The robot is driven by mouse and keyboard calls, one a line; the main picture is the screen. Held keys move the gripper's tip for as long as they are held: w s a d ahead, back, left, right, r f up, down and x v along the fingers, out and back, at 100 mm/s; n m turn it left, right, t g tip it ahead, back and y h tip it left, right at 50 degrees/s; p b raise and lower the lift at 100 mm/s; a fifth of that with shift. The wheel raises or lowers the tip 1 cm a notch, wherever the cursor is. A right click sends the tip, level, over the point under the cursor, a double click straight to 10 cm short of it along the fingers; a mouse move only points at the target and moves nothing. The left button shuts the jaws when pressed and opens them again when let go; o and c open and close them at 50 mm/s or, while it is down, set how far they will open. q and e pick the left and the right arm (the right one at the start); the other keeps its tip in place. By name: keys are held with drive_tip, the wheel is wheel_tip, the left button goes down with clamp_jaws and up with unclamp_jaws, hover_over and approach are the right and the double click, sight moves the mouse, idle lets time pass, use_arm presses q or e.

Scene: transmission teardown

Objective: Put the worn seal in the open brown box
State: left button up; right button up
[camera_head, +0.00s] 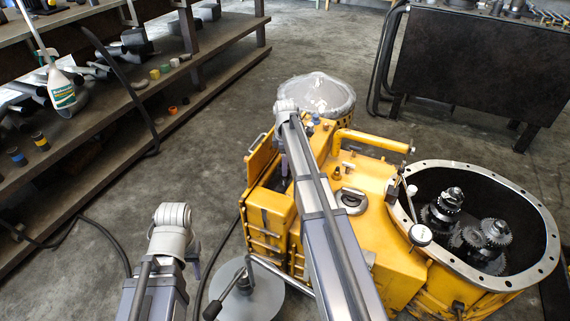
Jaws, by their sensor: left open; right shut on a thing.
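I cannot make out the worn seal or an open brown box in the head view. My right arm reaches up across the yellow gearbox housing (376,188). My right gripper (284,166) is at the housing's far left side, mostly hidden by its own wrist. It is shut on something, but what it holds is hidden. My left gripper (195,268) is low at the left, over the floor beside the housing. It is open, and its fingers are mostly hidden behind its wrist.
A round bin with a clear liner (318,95) stands behind the housing. A round grey plate (262,302) is in front of it. The open bell end (543,222) holds gears. Shelves (85,165) line the left; a dark bench (480,65) stands back right. Floor between is clear.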

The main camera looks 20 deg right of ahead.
wheel_tip(320, 180, up, 6)
drive_tip(key=p, duration=0.4)
drive_tip(key=shift+f+p, duration=0.1)
drive_tip(key=shift+p, duration=0.2)
wheel_tip(320, 180, up, 27)
drive_tip(key=p, duration=2.7)
